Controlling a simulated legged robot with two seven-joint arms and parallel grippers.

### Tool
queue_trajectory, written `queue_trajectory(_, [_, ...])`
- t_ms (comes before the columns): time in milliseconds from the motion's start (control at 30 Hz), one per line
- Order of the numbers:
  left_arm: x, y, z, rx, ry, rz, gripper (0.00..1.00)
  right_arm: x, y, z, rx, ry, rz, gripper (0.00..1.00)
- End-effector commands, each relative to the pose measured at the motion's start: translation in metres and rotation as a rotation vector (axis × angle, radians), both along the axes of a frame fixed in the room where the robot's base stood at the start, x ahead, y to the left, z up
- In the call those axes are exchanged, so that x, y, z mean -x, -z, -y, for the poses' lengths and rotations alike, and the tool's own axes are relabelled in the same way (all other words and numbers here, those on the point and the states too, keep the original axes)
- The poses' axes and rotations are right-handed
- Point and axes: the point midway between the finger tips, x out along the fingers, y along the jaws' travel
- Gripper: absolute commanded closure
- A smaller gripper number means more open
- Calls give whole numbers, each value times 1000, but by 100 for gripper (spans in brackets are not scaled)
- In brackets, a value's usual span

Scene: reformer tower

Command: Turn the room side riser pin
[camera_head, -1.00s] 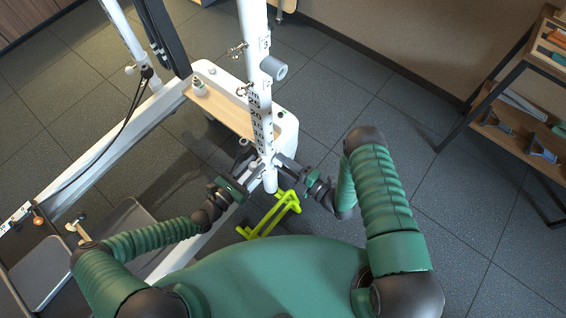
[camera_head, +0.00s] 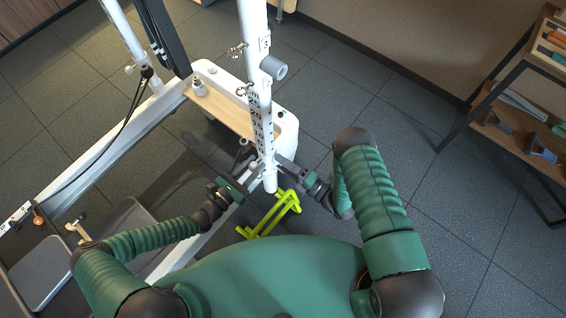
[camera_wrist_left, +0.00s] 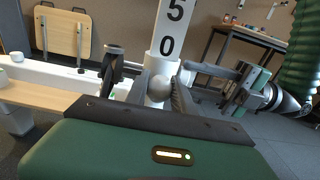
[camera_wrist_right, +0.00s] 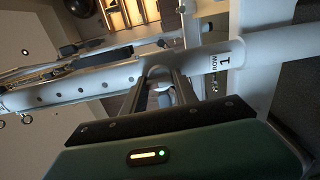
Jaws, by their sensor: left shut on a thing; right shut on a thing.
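The white riser tube (camera_head: 261,110) with printed numbers stands upright in front of me, its lower end low between my two grippers. My left gripper (camera_head: 250,175) is at its left side. In the left wrist view its fingers (camera_wrist_left: 160,88) are shut around a rounded metallic knob (camera_wrist_left: 160,86) by the tube. My right gripper (camera_head: 288,170) is at the tube's right side. In the right wrist view its fingers (camera_wrist_right: 163,85) are shut at the white tube (camera_wrist_right: 80,90), which has a row of holes; what lies between the fingertips is partly hidden.
A white tower base with a wooden top (camera_head: 220,108) stands behind the tube. A lime-green frame (camera_head: 272,214) lies low in front of it. White rails run left. A wooden shelf (camera_head: 520,110) stands at the right; floor between is clear.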

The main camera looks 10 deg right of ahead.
Motion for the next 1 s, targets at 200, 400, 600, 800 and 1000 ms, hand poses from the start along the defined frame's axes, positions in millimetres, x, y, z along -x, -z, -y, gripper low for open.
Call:
queue_trajectory(200, [-2,-4,-1,6,-6,9,100,3,3,-1,4,-4,-10,45])
queue_trajectory(400, [-2,-5,-1,7,-6,10,100,2,1,0,2,-3,-6,45])
queue_trajectory(600, [-2,-5,-1,7,-6,10,100,11,2,9,2,-1,-6,45])
queue_trajectory(800, [-2,-4,-1,6,-6,9,100,46,3,45,4,-1,-11,45])
queue_trajectory(1000, [-3,-4,-1,6,-6,9,100,76,3,76,2,3,-9,45])
